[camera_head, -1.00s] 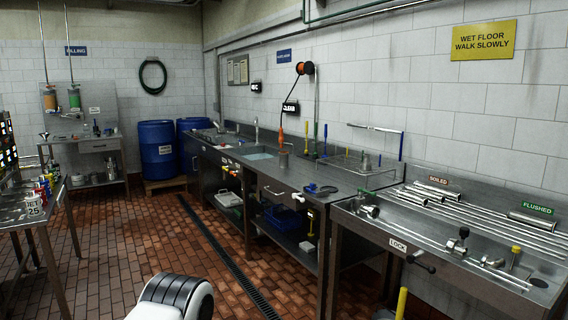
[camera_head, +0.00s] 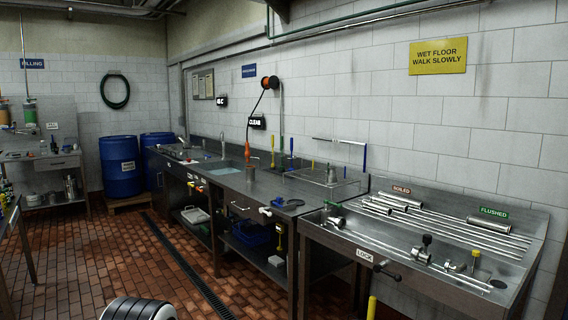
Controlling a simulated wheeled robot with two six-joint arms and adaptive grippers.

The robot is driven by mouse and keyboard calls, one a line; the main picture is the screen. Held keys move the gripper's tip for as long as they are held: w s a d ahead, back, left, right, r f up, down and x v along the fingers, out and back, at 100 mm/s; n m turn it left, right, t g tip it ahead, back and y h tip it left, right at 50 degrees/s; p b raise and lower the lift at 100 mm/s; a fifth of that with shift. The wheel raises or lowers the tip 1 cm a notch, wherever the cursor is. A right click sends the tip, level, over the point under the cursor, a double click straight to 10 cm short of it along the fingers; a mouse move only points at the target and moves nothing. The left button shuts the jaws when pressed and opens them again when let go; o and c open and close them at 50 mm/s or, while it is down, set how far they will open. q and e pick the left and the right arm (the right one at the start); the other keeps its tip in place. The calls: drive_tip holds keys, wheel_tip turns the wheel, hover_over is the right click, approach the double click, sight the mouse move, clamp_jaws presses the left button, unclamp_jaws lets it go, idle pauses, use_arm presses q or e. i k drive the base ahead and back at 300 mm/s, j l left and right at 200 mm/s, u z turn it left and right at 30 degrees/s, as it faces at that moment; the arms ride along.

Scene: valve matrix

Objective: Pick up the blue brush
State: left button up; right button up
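Several slim coloured handles stand at the back of the steel counter (camera_head: 265,187) along the right wall. One is a short blue upright handle (camera_head: 291,146), close to a yellow handle (camera_head: 272,151). A longer blue upright bar (camera_head: 365,157) stands further right, by the wire rack. A small blue and dark item (camera_head: 289,203) lies near the counter's front edge. I cannot tell which of these is the blue brush, as they are too small. Neither of my grippers is in view; only a white and black part of my own body shows at the bottom.
A steel sink bench (camera_head: 345,242) with metal tubes stands at the right. Blue drums (camera_head: 120,168) stand at the back left. A floor drain (camera_head: 185,265) runs alongside the counter. The brick floor (camera_head: 95,260) left of it is mostly clear. A yellow wet-floor sign hangs on the wall.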

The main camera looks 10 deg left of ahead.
sight(291, 169)
drive_tip(key=i+j+u, duration=0.55)
drive_tip(key=i, duration=0.15)
drive_tip(key=i+j+u, duration=0.1)
drive_tip(key=i+u, duration=0.2)
drive_tip(key=i+j+u, duration=0.25)
drive_tip(key=i, duration=1.4)
drive_tip(key=l, duration=0.15)
